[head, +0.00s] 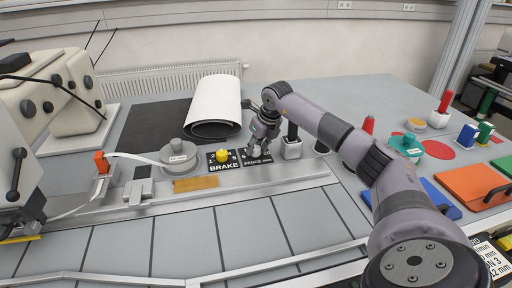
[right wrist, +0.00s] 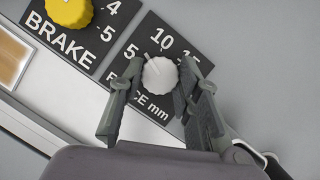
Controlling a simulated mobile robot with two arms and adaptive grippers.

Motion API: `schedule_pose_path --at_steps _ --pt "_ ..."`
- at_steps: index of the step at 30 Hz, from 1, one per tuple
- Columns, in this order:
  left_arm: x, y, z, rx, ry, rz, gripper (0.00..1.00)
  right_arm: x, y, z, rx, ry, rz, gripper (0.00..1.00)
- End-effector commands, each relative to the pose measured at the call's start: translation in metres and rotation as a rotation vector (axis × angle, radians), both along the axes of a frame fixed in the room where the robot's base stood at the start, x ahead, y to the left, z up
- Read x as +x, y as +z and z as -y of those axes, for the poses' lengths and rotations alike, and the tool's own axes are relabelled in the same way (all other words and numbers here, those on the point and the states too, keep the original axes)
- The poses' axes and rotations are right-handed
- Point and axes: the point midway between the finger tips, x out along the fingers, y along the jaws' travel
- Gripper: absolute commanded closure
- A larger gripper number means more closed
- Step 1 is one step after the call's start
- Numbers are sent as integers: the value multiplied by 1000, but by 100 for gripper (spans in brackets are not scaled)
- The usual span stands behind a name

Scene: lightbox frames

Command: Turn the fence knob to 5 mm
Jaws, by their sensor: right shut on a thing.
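The fence knob (right wrist: 160,76) is a round pale grey knob on a dark plate lettered FENCE mm (right wrist: 180,30), with the marks 5, 10 and 15 around it. A thin line on the knob points to the upper left, between the 5 and the 10. My right gripper (right wrist: 158,90) has one finger on each side of the knob and is shut on it. In the head view the right gripper (head: 258,150) reaches down over the fence plate (head: 257,161) and hides the knob. My left gripper is not in view.
The yellow brake knob (head: 222,156) and its BRAKE plate (head: 222,167) lie just left of the fence plate. A metal rail (head: 300,176) runs in front. A black-handled grey block (head: 291,148) stands close to the right. A white roll (head: 215,100) lies behind.

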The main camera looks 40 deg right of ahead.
Motion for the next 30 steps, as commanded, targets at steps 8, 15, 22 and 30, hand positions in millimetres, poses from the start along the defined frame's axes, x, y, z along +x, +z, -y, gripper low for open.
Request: schedule_pose_path --at_steps 8,15,22,30 --pt "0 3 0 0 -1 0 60 1 2 3 0 199 3 97" --pt "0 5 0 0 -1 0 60 1 2 3 -2 305 4 97" --pt "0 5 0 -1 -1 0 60 1 2 3 -1 345 4 97" --pt "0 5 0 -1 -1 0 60 1 2 3 -3 351 4 97"
